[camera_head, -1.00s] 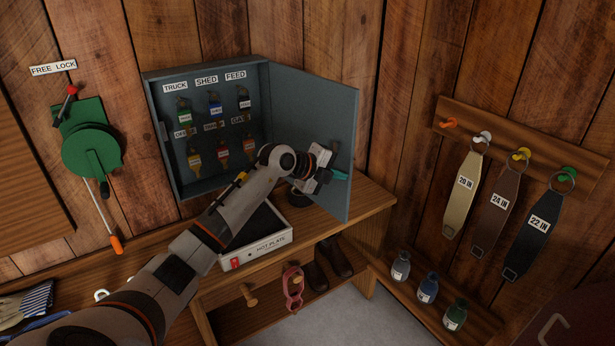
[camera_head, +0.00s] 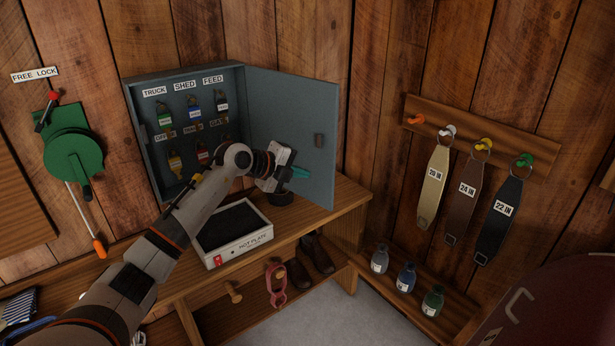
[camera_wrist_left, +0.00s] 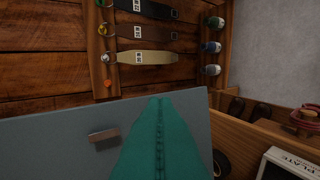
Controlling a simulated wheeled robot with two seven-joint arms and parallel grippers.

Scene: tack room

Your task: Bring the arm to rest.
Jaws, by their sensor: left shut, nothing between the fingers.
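My left arm comes in from the lower left and reaches over the hot plate. My left gripper (camera_head: 301,173) has teal fingers, which are shut and empty. It is in front of the open door (camera_head: 300,110) of the grey key cabinet (camera_head: 136,128). Whether it touches the door cannot be told. In the left wrist view the shut teal fingers (camera_wrist_left: 160,135) cover part of the door (camera_wrist_left: 60,135). My right gripper is not in view.
The hot plate (camera_head: 240,248) stands on the wooden bench (camera_head: 345,197) under my forearm. Keys hang in the cabinet. Straps (camera_head: 466,198) hang at the right above several bottles (camera_head: 406,278). A green lever device (camera_head: 72,158) is at the left. Floor is bare at lower middle.

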